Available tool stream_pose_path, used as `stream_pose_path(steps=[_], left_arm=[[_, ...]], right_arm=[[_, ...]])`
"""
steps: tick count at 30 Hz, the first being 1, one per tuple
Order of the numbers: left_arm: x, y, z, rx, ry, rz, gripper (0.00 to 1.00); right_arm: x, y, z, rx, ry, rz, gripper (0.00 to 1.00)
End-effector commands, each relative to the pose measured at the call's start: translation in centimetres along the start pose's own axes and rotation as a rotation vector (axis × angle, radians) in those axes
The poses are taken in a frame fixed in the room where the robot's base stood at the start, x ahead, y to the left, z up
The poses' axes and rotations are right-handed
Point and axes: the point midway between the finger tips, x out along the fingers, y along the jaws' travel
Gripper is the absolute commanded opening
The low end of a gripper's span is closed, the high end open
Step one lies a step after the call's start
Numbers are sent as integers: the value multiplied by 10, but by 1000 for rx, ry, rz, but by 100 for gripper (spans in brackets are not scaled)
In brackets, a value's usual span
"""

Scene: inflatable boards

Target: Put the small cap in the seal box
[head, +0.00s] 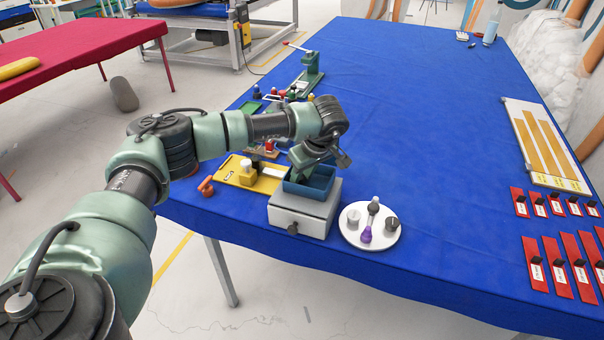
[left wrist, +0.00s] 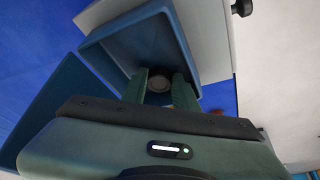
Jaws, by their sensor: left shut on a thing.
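The seal box looks to be the open blue box (head: 312,188) on top of a white drawer unit (head: 300,212) at the table's near edge. Its inside shows in the left wrist view (left wrist: 103,62). My left gripper (head: 308,172) reaches down over this box. In the left wrist view my left gripper (left wrist: 161,88) has its two green fingers shut on a small dark round cap (left wrist: 160,83), over the box's opening. Whether the cap touches the box floor I cannot tell. The gripper hides part of the box. My right gripper is not in view.
A white round plate (head: 352,236) with small grey pieces and a purple-based one stands right of the drawer unit. A yellow tray (head: 238,174) lies left. A green press (head: 308,75) stands behind. Red strips lie far right; the table's middle is clear.

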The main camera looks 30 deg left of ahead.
Motion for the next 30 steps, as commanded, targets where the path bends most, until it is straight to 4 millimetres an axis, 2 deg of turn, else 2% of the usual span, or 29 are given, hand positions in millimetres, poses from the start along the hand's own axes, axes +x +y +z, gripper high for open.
stream_pose_path(steps=[2,3,17,20,30], left_arm=[[3,0,2,0,0,0,0],[2,0,1,0,0,0,37],[-3,0,0,0,0,1,38],[-15,1,0,0,1,5,38],[-87,2,1,-1,1,6,38]], right_arm=[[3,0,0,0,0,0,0],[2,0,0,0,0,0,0],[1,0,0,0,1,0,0],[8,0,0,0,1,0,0],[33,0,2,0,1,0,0]])
